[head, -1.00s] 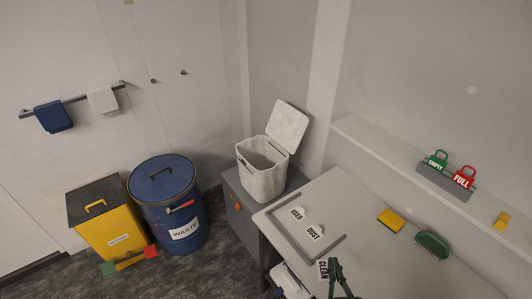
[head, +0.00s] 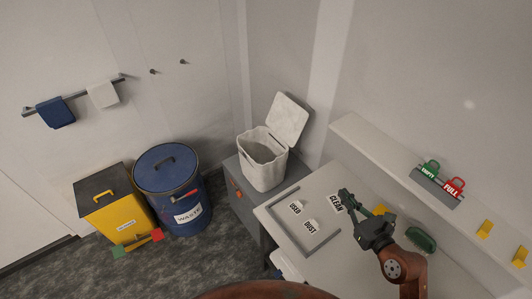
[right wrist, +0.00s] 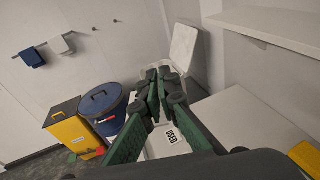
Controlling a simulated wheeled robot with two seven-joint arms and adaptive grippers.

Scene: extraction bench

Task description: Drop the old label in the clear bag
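My right gripper (head: 345,195) is over the bench, its fingers close together. A white label reading CLEAN (head: 336,204) is at its fingertips, shut between them as far as I can tell; I cannot make it out in the right wrist view, where the fingers (right wrist: 162,88) show. White labels reading USED (head: 295,208) and DUST (head: 310,228) lie on the bench inside a grey corner rail. USED also shows in the right wrist view (right wrist: 172,137). No clear bag is plainly visible; the open white bin (head: 264,174) may have a liner. My left gripper is out of view.
The bin stands on a grey cabinet (head: 235,200) left of the bench. A blue waste drum (head: 172,190) and yellow box (head: 118,210) stand on the floor. A yellow sponge (head: 380,209) and green brush (head: 421,239) lie beside my right arm. A raised ledge (head: 375,150) runs behind.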

